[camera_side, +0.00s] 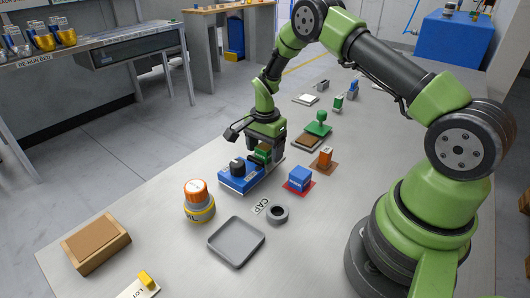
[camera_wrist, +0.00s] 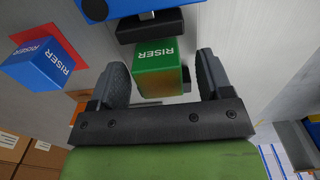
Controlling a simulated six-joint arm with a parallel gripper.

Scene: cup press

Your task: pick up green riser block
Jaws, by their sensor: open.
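The green riser block (camera_wrist: 157,70) shows in the wrist view with white RISER lettering on one face. It lies between the two fingers of my gripper (camera_wrist: 161,66), with a visible gap on each side. In the side view my gripper (camera_side: 266,146) is low over the blue press base (camera_side: 238,181), and the green riser block (camera_side: 262,152) shows partly between its fingers. The fingers are open. The block's far side is hidden, and I cannot tell exactly what it rests on.
A blue riser block (camera_side: 299,177) on a red mat and an orange block (camera_side: 325,156) on a brown mat stand to the right. An orange-topped jar (camera_side: 198,196), a grey tray (camera_side: 236,242) and a dark ring (camera_side: 278,213) are nearer.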

